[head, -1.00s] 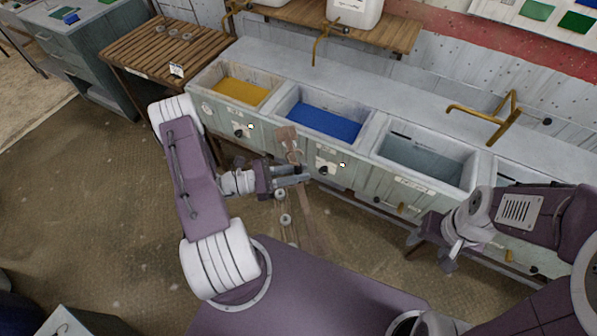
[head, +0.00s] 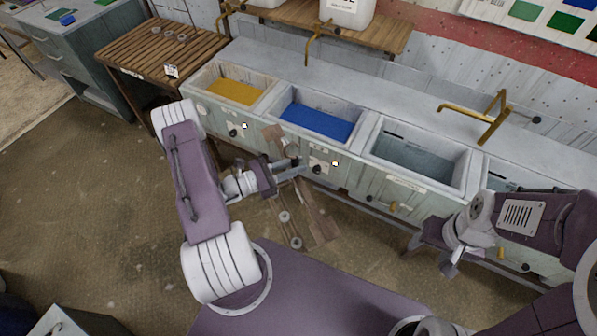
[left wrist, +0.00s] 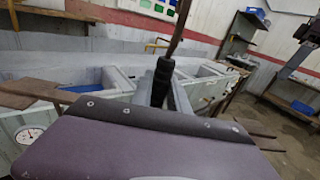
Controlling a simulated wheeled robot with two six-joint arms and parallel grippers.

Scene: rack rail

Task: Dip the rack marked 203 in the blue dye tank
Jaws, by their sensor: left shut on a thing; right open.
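My left gripper (head: 294,168) is shut on a brown wooden rack (head: 317,217) with several small grey discs on it. The rack hangs tilted in front of the tanks, below the blue tank's rim. Its marking cannot be read. The left wrist view shows the gripper on a dark handle (left wrist: 163,78), with brown wooden parts to both sides. My right gripper (head: 449,262) is open and empty at the right, low in front of the counter.
A yellow dye tank (head: 235,91) is left of the blue one, and a basin of greyish liquid (head: 415,158) is to its right. Brass taps (head: 488,120) rise behind the basins. A slatted wooden table (head: 160,50) stands at the far left. The floor in front is open.

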